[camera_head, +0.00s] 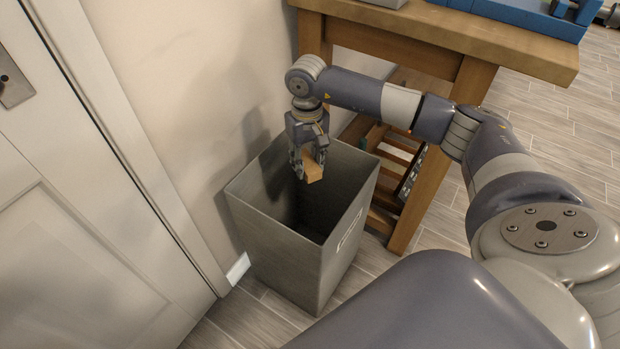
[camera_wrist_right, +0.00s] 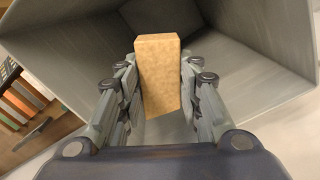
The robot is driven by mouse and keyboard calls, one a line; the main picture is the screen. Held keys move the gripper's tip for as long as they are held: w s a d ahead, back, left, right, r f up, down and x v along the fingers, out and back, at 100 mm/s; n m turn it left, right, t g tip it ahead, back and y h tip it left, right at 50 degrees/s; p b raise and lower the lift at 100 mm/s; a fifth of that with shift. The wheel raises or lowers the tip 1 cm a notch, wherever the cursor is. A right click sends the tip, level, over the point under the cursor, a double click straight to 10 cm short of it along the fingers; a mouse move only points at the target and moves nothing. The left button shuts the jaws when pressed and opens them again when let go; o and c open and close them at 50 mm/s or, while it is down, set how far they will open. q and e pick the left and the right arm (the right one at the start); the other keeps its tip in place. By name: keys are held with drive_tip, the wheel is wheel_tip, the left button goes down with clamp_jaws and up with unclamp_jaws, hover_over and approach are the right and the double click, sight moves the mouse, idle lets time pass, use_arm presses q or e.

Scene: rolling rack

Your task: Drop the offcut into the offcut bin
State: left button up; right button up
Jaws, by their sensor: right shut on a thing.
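The offcut (camera_head: 313,171) is a small light-brown wooden block. My right gripper (camera_head: 308,164) is shut on it, with the fingers pointing down over the mouth of the offcut bin. In the right wrist view the offcut (camera_wrist_right: 158,72) sits between both fingers (camera_wrist_right: 160,90). The offcut bin (camera_head: 285,255) is a tall grey open-topped box on the floor, with a pale label on its front right side. Its inner walls (camera_wrist_right: 225,40) show behind the offcut in the right wrist view. The bin's floor is in dark shadow. My left gripper does not show.
A wooden workbench (camera_head: 445,32) stands behind and right of the bin, with blue items (camera_head: 525,15) on top and a slatted lower part (camera_head: 398,150) close to the bin. A white door (camera_head: 75,220) and a beige wall (camera_head: 190,90) are at the left.

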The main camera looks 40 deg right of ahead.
drive_tip(key=o, duration=1.1)
drive_tip(key=shift+r, duration=0.1)
wheel_tip(320, 180, up, 12)
drive_tip(key=shift+f, duration=0.1)
